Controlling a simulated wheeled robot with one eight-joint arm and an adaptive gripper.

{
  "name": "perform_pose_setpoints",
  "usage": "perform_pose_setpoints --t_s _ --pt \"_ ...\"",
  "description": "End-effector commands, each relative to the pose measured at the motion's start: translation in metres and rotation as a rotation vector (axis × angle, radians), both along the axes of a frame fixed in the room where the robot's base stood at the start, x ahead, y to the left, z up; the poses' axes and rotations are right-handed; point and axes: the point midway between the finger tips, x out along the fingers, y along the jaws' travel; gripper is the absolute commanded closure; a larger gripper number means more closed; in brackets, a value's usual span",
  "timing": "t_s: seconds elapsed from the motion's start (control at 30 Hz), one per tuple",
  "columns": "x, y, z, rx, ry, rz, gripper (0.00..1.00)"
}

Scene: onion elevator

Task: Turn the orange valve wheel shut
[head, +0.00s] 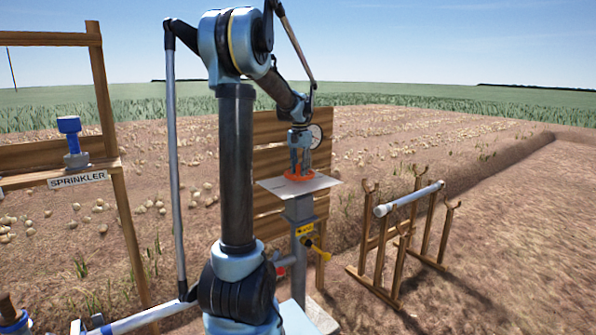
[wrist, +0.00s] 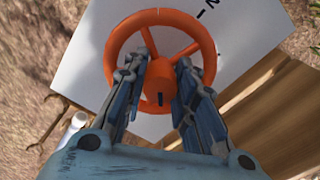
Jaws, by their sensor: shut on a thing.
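The orange valve wheel (head: 299,178) lies flat over a white plate on a grey post. In the wrist view the wheel (wrist: 206,43) shows its rim, spokes and hub, with a dark mark on the hub and a thin dark line on the rim's top. My gripper (head: 300,165) points down onto the wheel. In the wrist view the two fingers of my gripper (wrist: 160,64) reach inside the rim on either side of the hub, shut on the wheel. The exact contact points are hidden. The white plate (wrist: 85,75) carries black markings at upper right.
A yellow-handled valve (head: 312,243) sits low on the post (head: 301,215). Wooden slats and a round gauge (head: 316,136) stand behind. A wooden rack with a grey pipe (head: 408,199) stands right. A sprinkler (head: 71,140) sits on a left wooden frame (head: 126,230). Open soil lies far right.

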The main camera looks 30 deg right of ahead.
Motion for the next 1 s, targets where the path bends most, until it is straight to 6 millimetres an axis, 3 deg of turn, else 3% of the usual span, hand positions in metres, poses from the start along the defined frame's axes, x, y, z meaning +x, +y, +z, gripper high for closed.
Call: perform_pose_setpoints --t_s 0.5,1.0 --pt "0.0027 0.0010 0.0007 0.002 -0.004 -0.466 0.98" --pt "0.0030 0.0006 0.0007 0.002 -0.005 -0.712 0.98"
